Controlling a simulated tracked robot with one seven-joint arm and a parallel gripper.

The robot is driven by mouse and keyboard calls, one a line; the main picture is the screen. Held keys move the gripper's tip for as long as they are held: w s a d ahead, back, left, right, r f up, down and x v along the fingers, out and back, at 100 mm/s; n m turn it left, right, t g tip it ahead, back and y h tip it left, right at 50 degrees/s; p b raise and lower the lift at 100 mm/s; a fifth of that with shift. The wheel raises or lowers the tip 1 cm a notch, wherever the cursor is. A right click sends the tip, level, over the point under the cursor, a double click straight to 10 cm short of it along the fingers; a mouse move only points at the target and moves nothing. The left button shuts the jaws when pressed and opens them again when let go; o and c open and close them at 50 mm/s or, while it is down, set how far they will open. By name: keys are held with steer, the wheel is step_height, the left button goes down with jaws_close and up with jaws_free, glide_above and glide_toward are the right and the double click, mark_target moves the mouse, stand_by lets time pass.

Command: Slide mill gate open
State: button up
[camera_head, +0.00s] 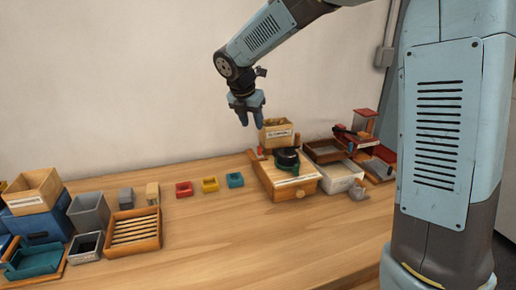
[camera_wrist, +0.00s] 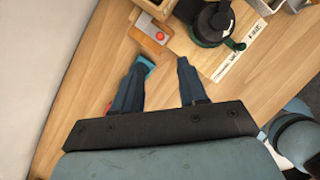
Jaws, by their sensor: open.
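The mill (camera_head: 288,158), a dark round body with a green base, sits on a wooden box (camera_head: 272,185) with a pale label strip, right of the table's middle. The mill also shows at the top of the wrist view (camera_wrist: 210,22). A small wooden plate with a red knob (camera_wrist: 160,38) lies beside it; I cannot tell whether this is the gate. My gripper (camera_head: 250,122) hangs in the air above and left of the mill, fingers down. In the wrist view its two fingers (camera_wrist: 164,66) are apart, with nothing between them.
A labelled wooden box (camera_head: 276,133) stands behind the mill. Trays (camera_head: 343,178) and a red device (camera_head: 365,122) stand to its right. Red, yellow and teal small trays (camera_head: 209,185) line the table's middle; bins and a slatted tray (camera_head: 133,232) are left. The front middle is clear.

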mark_target(259, 147)
steer(key=x, duration=1.3)
jaws_close()
steer(key=shift+d, duration=0.1)
stand_by(0.4)
